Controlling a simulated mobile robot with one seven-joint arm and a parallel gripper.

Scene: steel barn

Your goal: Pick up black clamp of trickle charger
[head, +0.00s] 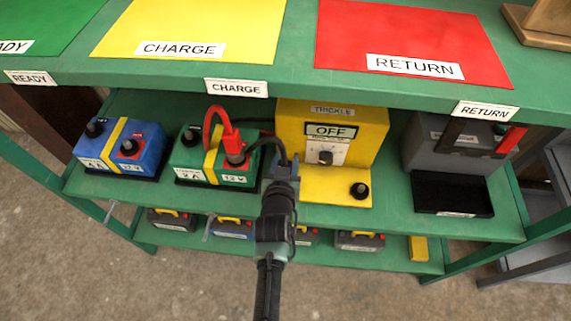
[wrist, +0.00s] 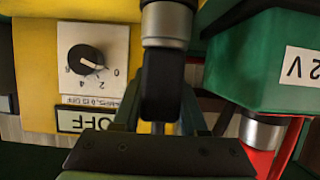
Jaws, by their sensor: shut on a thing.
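The yellow trickle charger (head: 375,130) stands on the middle shelf, its sign reading OFF. Its black clamp (wrist: 162,85) is between the fingers of my gripper (wrist: 160,112) in the wrist view, with a silver band on it. In the head view my gripper (head: 284,172) is in front of the charger's left side, shut on the clamp, which is mostly hidden there. A black cable (head: 268,142) arcs beside it. The red clamp (head: 232,142) is on the green 12 V battery (head: 190,155), left of my gripper.
A blue battery (head: 118,150) stands at the left. A grey unit (head: 430,150) with a black tray (head: 452,200) is at the right. A black knob (head: 360,190) stands on the charger's ledge. The upper shelf has a yellow CHARGE mat (head: 200,20) and a red RETURN mat (head: 400,35).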

